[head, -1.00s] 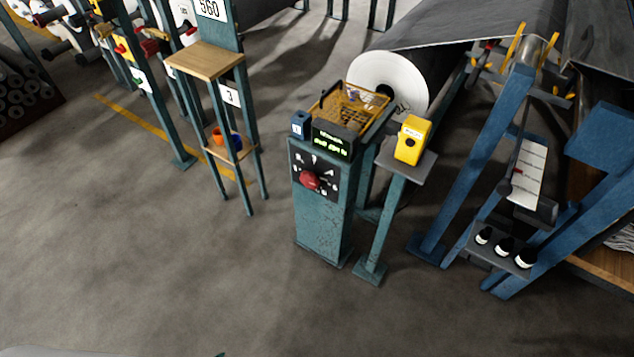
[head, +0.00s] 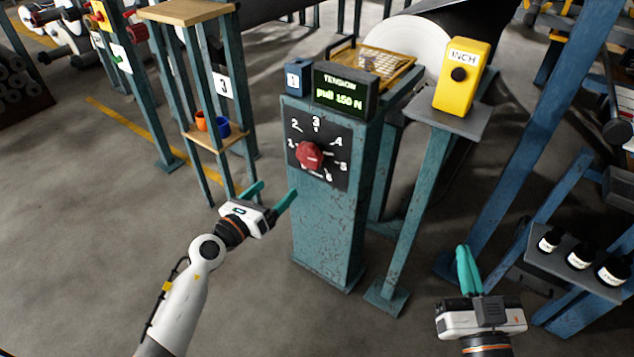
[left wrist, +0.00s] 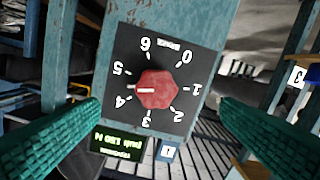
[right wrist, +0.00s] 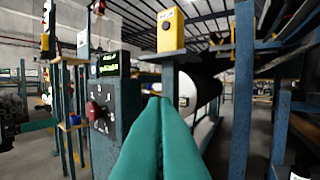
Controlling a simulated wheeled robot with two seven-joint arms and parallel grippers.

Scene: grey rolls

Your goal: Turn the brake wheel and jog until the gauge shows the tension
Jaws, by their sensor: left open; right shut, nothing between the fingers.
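The red brake wheel (head: 309,156) sits on a black dial plate with numerals on the front of a teal post (head: 330,225). In the left wrist view the wheel's (left wrist: 158,90) white mark points between 4 and 5. The gauge (head: 340,95) on top of the post reads TENSION with what looks like "pull 150 N". The yellow INCH box (head: 462,75) with a black button stands on a stand to the right. My left gripper (head: 276,188) is open below and left of the wheel, apart from it. My right gripper (head: 464,250) is shut and empty, below the INCH box.
A small blue box (head: 293,80) sits left of the gauge, and a yellow wire basket (head: 372,64) behind it. A wooden-topped stand (head: 188,12) is at left. A shelf of dark bottles (head: 580,262) is at right. The floor in front is clear.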

